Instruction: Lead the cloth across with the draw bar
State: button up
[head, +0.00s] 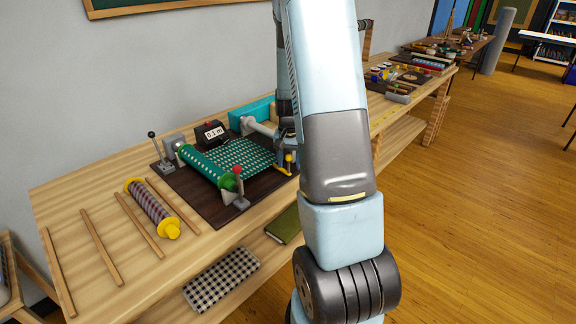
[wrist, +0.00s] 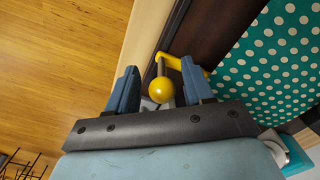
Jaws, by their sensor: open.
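The teal cloth with white dots (head: 242,154) runs from a teal roll (head: 203,165) on the left towards the right over a dark board. It fills the right side of the wrist view (wrist: 275,65). A yellow ball knob (wrist: 161,89) on a short dark stem joins a yellow bracket (wrist: 171,60) beside the cloth; yellow also shows in the head view (head: 289,159). I cannot make out the whole draw bar. My gripper (wrist: 158,72) is open, its blue fingers on either side of the knob with gaps showing. In the head view my arm hides most of the gripper.
The dark board (head: 202,193) bears a red-knobbed clamp (head: 238,185), a black-knobbed lever (head: 155,148) and a display (head: 213,133). A checked roll with yellow ends (head: 152,208) and wooden strips lie at the left of the bench. A teal block (head: 250,113) stands behind.

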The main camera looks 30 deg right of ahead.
notch_tip(320, 180, up, 12)
jog(key=shift+r, duration=0.3)
jog(key=shift+c, duration=0.4)
